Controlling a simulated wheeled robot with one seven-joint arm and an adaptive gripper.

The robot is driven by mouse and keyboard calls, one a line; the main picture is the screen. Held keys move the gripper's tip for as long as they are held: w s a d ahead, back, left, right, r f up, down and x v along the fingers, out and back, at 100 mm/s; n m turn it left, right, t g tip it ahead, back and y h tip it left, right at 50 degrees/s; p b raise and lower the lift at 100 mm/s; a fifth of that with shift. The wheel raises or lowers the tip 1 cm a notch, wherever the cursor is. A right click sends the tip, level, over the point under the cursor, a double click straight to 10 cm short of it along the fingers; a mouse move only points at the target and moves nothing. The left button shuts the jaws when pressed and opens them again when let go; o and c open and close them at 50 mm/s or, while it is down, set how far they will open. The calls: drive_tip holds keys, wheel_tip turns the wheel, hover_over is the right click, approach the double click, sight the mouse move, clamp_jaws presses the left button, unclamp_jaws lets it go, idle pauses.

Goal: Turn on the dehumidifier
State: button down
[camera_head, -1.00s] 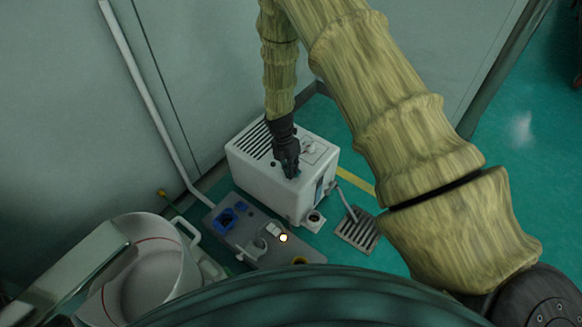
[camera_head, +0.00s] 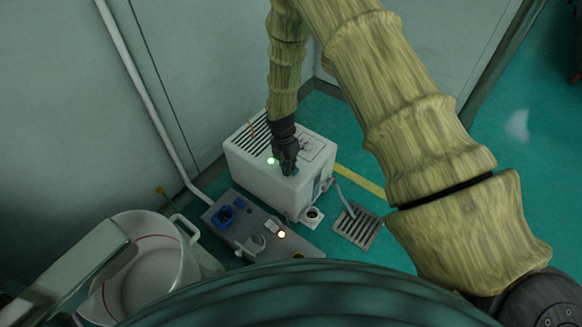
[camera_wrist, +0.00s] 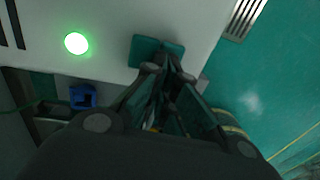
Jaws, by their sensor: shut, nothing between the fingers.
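The dehumidifier (camera_head: 258,178) is a white box with dark vent slots on its top, standing on the floor by the wall. A green light (camera_head: 270,161) glows on its top; it also shows in the wrist view (camera_wrist: 76,43). My gripper (camera_head: 288,172) is shut and empty, pointing down at the top. In the wrist view its fingertips (camera_wrist: 168,70) are at a teal button or pad (camera_wrist: 146,46) near the edge, which they partly cover. I cannot tell whether they press on it.
A grey panel (camera_head: 226,239) with a blue socket (camera_head: 224,216) and a lit yellow-white lamp (camera_head: 281,234) lies in front of the dehumidifier. A floor drain grate (camera_head: 357,228) is at its right. A white pot (camera_head: 150,258) stands at lower left. The green floor at right is clear.

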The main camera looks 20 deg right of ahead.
drive_tip(key=shift+w+a, duration=0.3)
drive_tip(key=shift+w, duration=0.15)
wheel_tip(320, 180, up, 14)
drive_tip(key=w+a+p, duration=0.1)
drive_tip(key=w+p, duration=0.1)
drive_tip(key=p, duration=0.3)
drive_tip(key=shift+w+a, duration=0.25)
drive_tip(key=shift+a, duration=0.05)
drive_tip(key=shift+f, duration=0.1)
drive_tip(key=p, duration=0.1)
drive_tip(key=s+p, duration=0.1)
drive_tip(key=p, duration=0.1)
drive_tip(key=shift+s+d+r+g+h, duration=0.2)
drive_tip(key=shift+r+g+h, duration=0.1)
drive_tip(key=shift+g, duration=0.1)
drive_tip(key=shift+f, duration=0.1)
drive_tip(key=b+x, duration=0.2)
drive_tip(key=x, duration=1.2)
